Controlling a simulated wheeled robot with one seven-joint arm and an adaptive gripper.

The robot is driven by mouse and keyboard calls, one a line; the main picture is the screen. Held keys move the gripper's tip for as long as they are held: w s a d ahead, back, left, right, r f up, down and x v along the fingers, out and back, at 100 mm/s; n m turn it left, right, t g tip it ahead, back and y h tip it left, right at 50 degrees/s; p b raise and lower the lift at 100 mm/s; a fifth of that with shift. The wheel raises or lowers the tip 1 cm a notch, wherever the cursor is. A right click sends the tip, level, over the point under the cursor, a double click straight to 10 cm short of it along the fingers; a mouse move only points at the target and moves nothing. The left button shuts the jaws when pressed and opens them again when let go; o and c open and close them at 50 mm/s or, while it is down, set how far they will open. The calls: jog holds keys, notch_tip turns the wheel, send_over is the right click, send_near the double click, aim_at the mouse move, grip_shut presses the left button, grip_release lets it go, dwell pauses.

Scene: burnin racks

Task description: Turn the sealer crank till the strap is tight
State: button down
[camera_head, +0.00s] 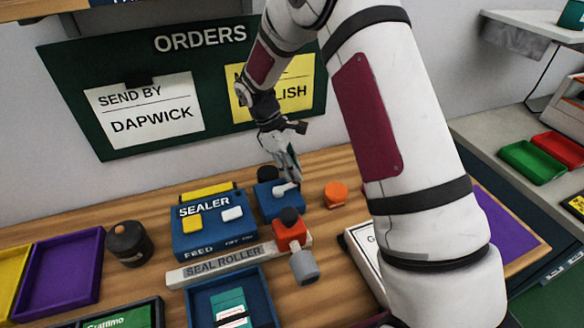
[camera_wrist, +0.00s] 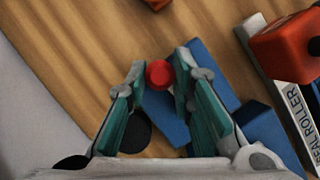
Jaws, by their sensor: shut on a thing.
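The sealer (camera_head: 212,243) is a blue machine with a yellow and a white block on top, standing on the wooden bench. At its right is a smaller blue housing (camera_head: 275,205) with a light grey crank arm (camera_head: 286,188) on top. My gripper (camera_head: 291,178) reaches down to this crank from above. In the wrist view a round red knob (camera_wrist: 159,73) sits between the fingertips of my gripper (camera_wrist: 160,75), which are shut on it. The blue housing (camera_wrist: 205,75) lies beneath. I cannot make out the strap.
The seal roller bar (camera_head: 230,265) lies in front of the sealer, with a red block (camera_head: 290,234) at its right end. An orange knob (camera_head: 335,194) and a dark round pot (camera_head: 128,243) stand nearby. A blue tray (camera_head: 268,290) is at the front.

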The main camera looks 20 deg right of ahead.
dwell(0.3)
jog(key=c, duration=1.4)
grip_release()
jog(key=shift+o, duration=0.2)
jog(key=v, duration=0.7)
jog(key=shift+r, duration=0.2)
jog(key=shift+w+a, duration=0.1)
jog(key=shift+a, duration=0.05)
